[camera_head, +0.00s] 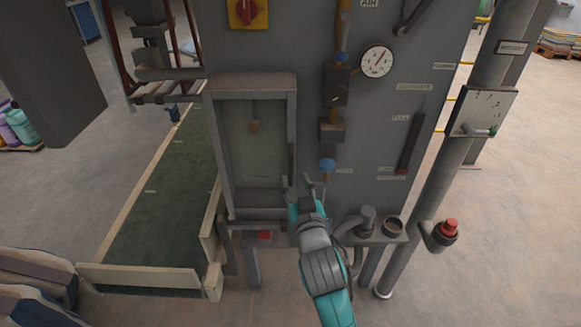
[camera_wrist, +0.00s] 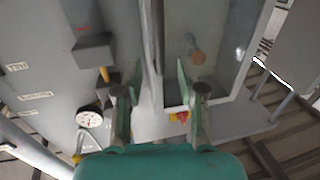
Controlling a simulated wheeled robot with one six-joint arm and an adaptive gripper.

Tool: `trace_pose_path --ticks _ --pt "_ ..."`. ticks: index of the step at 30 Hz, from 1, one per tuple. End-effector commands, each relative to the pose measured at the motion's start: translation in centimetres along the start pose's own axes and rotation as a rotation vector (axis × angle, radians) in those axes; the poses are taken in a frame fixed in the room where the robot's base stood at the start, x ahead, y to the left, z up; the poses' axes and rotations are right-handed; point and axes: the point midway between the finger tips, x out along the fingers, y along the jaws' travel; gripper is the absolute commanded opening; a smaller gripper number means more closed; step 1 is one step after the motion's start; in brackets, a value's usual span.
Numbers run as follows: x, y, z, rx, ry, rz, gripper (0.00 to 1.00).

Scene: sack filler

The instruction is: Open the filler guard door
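The filler guard door (camera_head: 222,150) is a grey-framed clear panel on the front of the grey cabinet. It looks closed, and its pane also shows in the wrist view (camera_wrist: 215,75). A dark upright bar, apparently the door handle (camera_head: 291,162), runs along its right edge; it shows in the wrist view (camera_wrist: 158,35). My gripper (camera_head: 305,181) is at the lower right corner of the door, near the bar's lower end. In the wrist view the fingers (camera_wrist: 160,88) are apart, with the bar ahead between them and nothing gripped. Contact with the bar cannot be told.
A pressure gauge (camera_head: 377,61), valves and blue fittings (camera_head: 328,165) sit right of the door. A red button (camera_head: 450,227) stands on a post at right. A red rotary switch (camera_head: 247,12) is above. A green conveyor (camera_head: 160,210) lies left. Open floor is at lower right.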

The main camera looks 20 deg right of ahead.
Motion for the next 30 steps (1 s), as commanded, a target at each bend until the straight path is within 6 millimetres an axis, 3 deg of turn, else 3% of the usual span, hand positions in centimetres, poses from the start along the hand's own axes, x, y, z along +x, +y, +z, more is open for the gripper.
trace_pose_path --ticks 6,12,24,29,30 --pt "3.9 0.0 -0.1 -0.001 0.001 0.000 0.39" --pt "6.0 0.0 -0.1 -0.001 0.001 0.000 0.39" --pt "6.7 0.0 0.0 -0.001 0.000 0.000 0.39" --pt "6.7 0.0 0.0 -0.001 0.000 0.000 0.02" --pt "6.7 0.0 0.0 -0.001 0.000 0.000 0.00"
